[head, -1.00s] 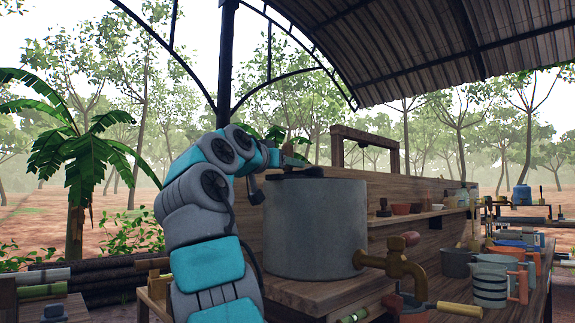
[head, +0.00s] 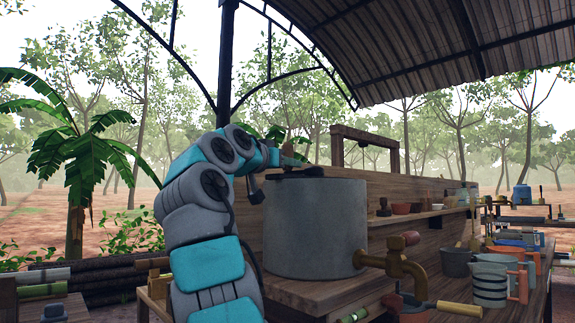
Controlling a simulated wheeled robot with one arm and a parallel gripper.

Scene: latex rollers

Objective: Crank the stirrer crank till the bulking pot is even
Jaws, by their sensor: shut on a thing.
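The bulking pot (head: 315,230) is a large grey metal drum on the wooden bench, with a brass tap (head: 400,262) low on its right side. Its contents are hidden from this low angle. My arm reaches up on the left of the pot. My gripper (head: 287,160) is at the pot's top rim, shut on the stirrer crank (head: 289,146), of which a small brown upright part shows. Dark fittings (head: 300,173) lie across the top of the pot beside it. The fingertips are small and partly hidden.
A striped grey jug (head: 489,285) and a dark pot (head: 456,262) stand right of the tap. A shelf behind holds small bowls (head: 401,208). Logs (head: 95,275) lie at the left. A dark post (head: 226,70) rises behind my arm.

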